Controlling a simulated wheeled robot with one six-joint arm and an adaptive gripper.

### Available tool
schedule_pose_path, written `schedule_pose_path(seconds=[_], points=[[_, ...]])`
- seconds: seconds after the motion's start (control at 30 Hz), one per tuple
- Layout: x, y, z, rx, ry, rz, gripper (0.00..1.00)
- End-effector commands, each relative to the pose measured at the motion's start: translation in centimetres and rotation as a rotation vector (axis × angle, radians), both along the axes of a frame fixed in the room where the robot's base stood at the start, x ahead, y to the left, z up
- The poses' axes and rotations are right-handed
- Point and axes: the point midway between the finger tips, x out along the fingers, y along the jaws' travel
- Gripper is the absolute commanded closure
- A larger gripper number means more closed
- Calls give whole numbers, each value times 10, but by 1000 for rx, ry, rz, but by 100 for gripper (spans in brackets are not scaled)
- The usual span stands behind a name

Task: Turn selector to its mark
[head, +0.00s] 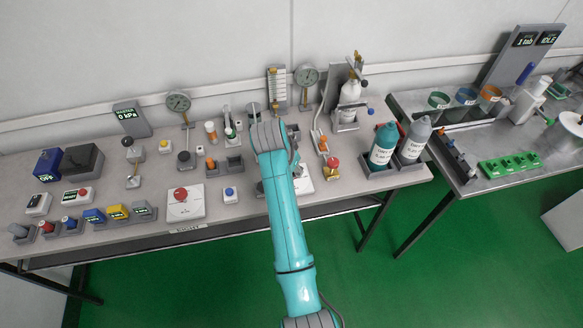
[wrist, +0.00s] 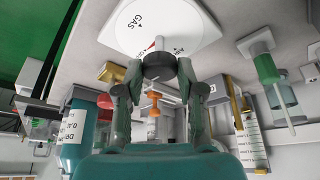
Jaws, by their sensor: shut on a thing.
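The selector is a dark round knob (wrist: 157,66) on a white dial plate (wrist: 205,25) in the wrist view. The plate carries the word GAS and other lettering that is partly covered. A small red pointer or mark (wrist: 152,45) shows at the knob's edge, near the middle of the plate. My gripper (wrist: 158,72) is shut on the knob, one finger on each side. In the head view my arm hides the knob and my fingers; a white plate edge (head: 304,184) shows just right of the arm.
In the head view, two large bottles, teal (head: 383,145) and grey (head: 414,140), stand right of my arm. Gauges and stands line the back.

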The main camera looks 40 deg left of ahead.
Motion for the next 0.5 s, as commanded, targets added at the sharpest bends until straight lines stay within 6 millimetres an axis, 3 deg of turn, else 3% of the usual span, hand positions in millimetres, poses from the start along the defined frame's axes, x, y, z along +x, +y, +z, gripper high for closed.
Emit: schedule_pose_path(seconds=[0.07, 0.1, 0.2, 0.5], points=[[-1, 0, -1, -1, 2, 1, 97], [-1, 0, -1, -2, 3, 1, 60], [-1, 0, -1, -1, 2, 1, 37], [0, 0, 0, 0, 1, 1, 37]])
